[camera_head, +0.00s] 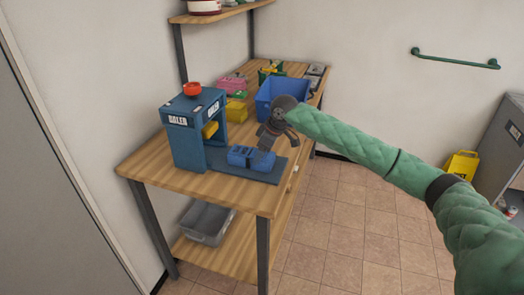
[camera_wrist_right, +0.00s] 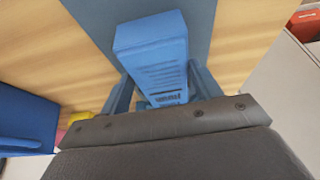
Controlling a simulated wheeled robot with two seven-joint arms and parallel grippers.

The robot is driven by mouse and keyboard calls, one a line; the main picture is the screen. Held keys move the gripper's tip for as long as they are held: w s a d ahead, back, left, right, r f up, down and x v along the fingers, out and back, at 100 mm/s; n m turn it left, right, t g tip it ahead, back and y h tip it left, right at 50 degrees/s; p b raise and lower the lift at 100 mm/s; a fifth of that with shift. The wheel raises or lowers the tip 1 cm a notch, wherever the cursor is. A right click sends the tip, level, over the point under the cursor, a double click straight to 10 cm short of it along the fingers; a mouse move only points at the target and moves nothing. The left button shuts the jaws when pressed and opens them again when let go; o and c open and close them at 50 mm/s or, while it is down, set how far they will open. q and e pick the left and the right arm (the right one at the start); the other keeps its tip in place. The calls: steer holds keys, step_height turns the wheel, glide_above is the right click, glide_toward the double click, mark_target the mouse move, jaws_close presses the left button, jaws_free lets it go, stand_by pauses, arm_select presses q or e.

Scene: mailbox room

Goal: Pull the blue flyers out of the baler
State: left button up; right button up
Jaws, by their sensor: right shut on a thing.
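The blue baler (camera_head: 190,143) stands on the left part of the wooden bench, with a red button (camera_head: 192,89) on top. Its flat dark blue bed (camera_head: 268,175) reaches out to the right. The blue flyers (camera_head: 243,157) are a block over this bed, clear of the baler's frame. My right gripper (camera_head: 264,152) comes down on the flyers from the right and is shut on them. In the right wrist view the flyers (camera_wrist_right: 155,55) sit between the two fingers, with printed lines on the face. I cannot tell whether the flyers touch the bed. My left gripper is out of view.
A blue bin (camera_head: 268,100) stands behind my right gripper on the bench (camera_head: 150,160). Yellow and pink packs (camera_head: 232,82) lie beside it. A shelf (camera_head: 225,13) hangs above, and a grey tub (camera_head: 205,222) sits below. The floor to the right is mostly clear.

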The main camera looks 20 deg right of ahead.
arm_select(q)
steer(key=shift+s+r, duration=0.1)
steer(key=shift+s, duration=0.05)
arm_select(e)
steer(key=o, duration=1.3)
steer(key=shift+o, duration=0.2)
steer(key=shift+d+r, duration=0.1)
steer(key=b+v, duration=0.1)
steer(key=v, duration=0.5)
steer(key=shift+s+r, duration=0.15)
steer(key=shift+s+d+r, duration=0.1)
steer(key=shift+d+r, duration=0.15)
steer(key=shift+r, duration=0.25)
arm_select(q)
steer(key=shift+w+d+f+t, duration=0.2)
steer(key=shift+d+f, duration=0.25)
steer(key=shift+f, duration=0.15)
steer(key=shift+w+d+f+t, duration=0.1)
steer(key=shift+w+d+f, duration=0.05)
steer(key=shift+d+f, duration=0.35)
arm_select(e)
steer(key=shift+r, duration=0.1)
